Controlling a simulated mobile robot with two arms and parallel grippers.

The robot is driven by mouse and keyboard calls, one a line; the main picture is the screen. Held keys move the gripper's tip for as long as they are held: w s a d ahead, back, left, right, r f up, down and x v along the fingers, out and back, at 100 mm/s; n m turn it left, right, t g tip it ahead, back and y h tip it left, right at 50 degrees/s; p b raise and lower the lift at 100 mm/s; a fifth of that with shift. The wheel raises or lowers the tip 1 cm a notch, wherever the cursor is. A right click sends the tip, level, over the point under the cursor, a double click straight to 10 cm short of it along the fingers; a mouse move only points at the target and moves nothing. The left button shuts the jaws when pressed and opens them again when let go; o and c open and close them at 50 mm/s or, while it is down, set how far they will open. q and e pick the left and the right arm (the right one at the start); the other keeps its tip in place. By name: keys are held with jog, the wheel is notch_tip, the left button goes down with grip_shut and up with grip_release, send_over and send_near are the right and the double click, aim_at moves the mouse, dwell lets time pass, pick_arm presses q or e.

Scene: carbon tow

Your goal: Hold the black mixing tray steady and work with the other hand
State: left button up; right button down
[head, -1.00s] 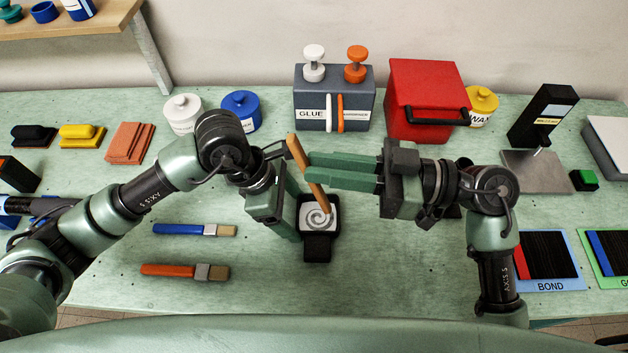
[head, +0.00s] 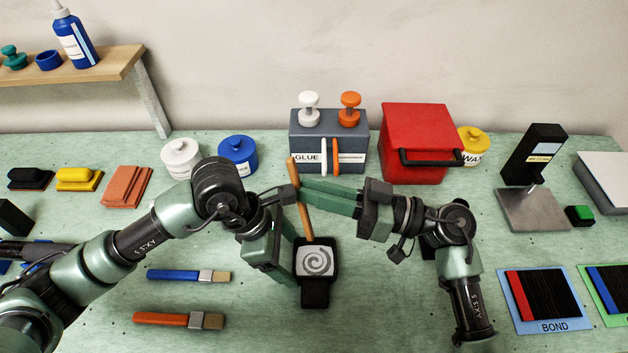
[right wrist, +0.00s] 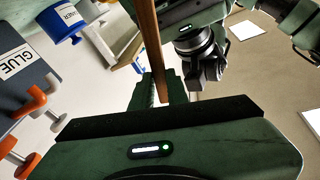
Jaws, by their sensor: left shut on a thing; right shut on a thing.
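The black mixing tray (head: 315,291) stands on the bench in the middle of the head view, with a grey-white swirl of mix inside. My left gripper (head: 290,279) is shut on its left wall. A wooden stirring stick (head: 304,212) stands nearly upright, its lower end at the back of the tray. My right gripper (head: 303,192) is shut on the stick's upper part. The stick also shows between the green fingers in the right wrist view (right wrist: 152,45). The stick's lower tip is hard to make out in the mix.
Behind stands the grey glue dispenser (head: 328,140), with a red box (head: 415,140) to its right. A blue brush (head: 188,275) and an orange brush (head: 180,320) lie left of the tray. The BOND card (head: 544,300) lies right. White and blue jars (head: 238,156) stand back left.

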aim_at(310, 223)
jog(key=shift+s+d+f, duration=0.25)
jog(key=shift+s+f, duration=0.15)
jog(key=shift+f, duration=0.7)
jog(key=shift+s+d+f, duration=0.2)
jog(key=shift+s+f, duration=0.2)
jog(key=shift+f, duration=0.65)
jog(key=shift+s+d+f, duration=0.25)
jog(key=shift+s+f, duration=0.15)
jog(key=shift+f, duration=0.7)
jog(key=shift+a, duration=0.1)
